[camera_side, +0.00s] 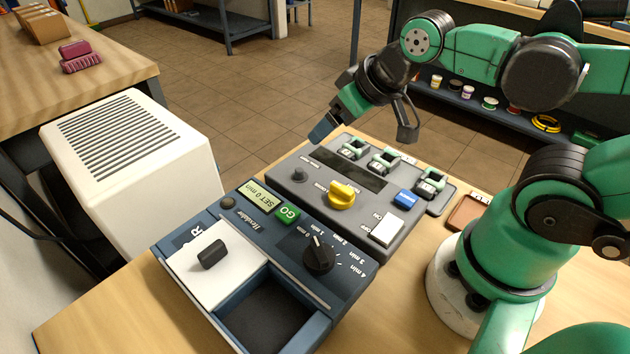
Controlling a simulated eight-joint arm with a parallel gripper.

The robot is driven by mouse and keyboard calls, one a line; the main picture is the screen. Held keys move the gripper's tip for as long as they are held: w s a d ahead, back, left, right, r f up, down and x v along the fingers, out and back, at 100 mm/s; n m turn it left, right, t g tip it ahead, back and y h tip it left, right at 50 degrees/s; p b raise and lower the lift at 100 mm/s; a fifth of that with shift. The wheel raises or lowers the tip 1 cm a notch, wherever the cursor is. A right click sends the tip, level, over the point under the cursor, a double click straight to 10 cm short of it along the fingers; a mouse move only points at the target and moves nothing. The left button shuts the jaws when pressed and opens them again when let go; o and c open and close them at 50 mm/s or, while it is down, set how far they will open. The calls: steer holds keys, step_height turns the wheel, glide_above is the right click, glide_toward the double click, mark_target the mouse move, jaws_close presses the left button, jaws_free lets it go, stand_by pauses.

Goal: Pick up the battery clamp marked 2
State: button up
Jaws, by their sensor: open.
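Three green battery clamps with pale fronts stand in a row along the back edge of a grey control panel (375,230): a left one (353,149), a middle one (384,160) and a right one (430,183). Their markings are too small to read, so I cannot tell which is 2. My gripper (364,130) is open and empty, with its two dark fingers spread wide. It hangs above and behind the left and middle clamps, apart from them.
The grey panel has a yellow knob (342,194), a blue button (406,198) and a white switch (386,231). A dark blue timer unit (341,287) with an open compartment stands in front. A white vented box (130,150) is left. A brown tray (466,212) lies right.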

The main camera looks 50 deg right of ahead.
steer(key=shift+c, duration=0.2)
steer(key=c, duration=0.7)
steer(key=shift+c, duration=0.2)
steer(key=m+g, duration=0.1)
steer(key=g, duration=0.6)
glide_above(362, 141)
steer(key=f, duration=0.6)
steer(key=shift+a+f, duration=0.25)
steer(key=shift+a, duration=0.15)
steer(key=shift+d+f, duration=0.4)
steer(key=shift+f, duration=2.8)
